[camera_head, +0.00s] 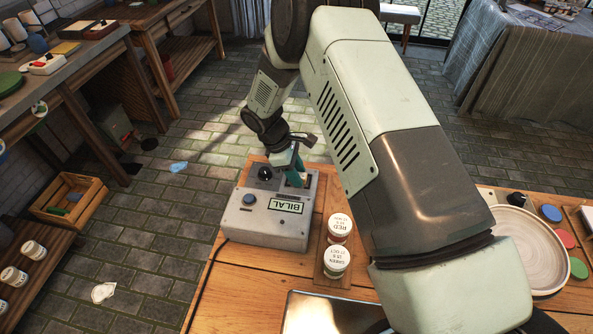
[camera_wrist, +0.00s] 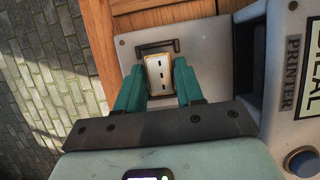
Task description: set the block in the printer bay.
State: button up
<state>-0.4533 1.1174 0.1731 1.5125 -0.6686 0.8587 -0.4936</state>
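The block (camera_wrist: 159,76) is pale cream with dark slots in its top face. In the wrist view it stands between the two teal fingers of my gripper (camera_wrist: 160,80), which is shut on it, one finger along each side. The block is at the dark-framed bay (camera_wrist: 171,45) in the grey plate of the printer. How deep it sits is hidden. In the head view the grey printer (camera_head: 262,222), labelled BILAL, stands at the table's left end. My gripper (camera_head: 294,172) reaches down at its back right part, and the block cannot be made out clearly there.
Two lidded jars, red (camera_head: 339,228) and green (camera_head: 336,261), stand right of the printer. A dark knob (camera_head: 265,173) rises from the printer top. The printer's raised body (camera_wrist: 293,75) lies close right of my fingers. A plate (camera_head: 523,250) lies far right.

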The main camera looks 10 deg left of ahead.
jog(key=shift+o, duration=1.2)
jog(key=shift+r, duration=0.1)
jog(key=v, duration=1.2)
jog(key=d+r+m+y, duration=0.1)
jog(key=d+r+m, duration=0.1)
jog(key=d+r, duration=0.35)
jog(key=d+r+m, duration=0.2)
jog(key=r, duration=0.7)
jog(key=s+d+r+m+t+y, duration=0.1)
jog(key=s+d+r+m+t, duration=0.1)
jog(key=s+d+r+m, duration=0.5)
jog(key=s+d+r+m+t+y, duration=0.1)
jog(key=s+d+r+m, duration=0.2)
jog(key=s, duration=0.6)
jog(key=s+d+r+m+t+y, duration=0.1)
jog(key=s+d+r+m+t, duration=0.1)
jog(key=s+d+r, duration=0.3)
jog(key=s+d+m, duration=0.1)
jog(key=s+d, duration=0.1)
jog(key=s, duration=0.2)
jog(key=shift+d+r+m+t, duration=0.3)
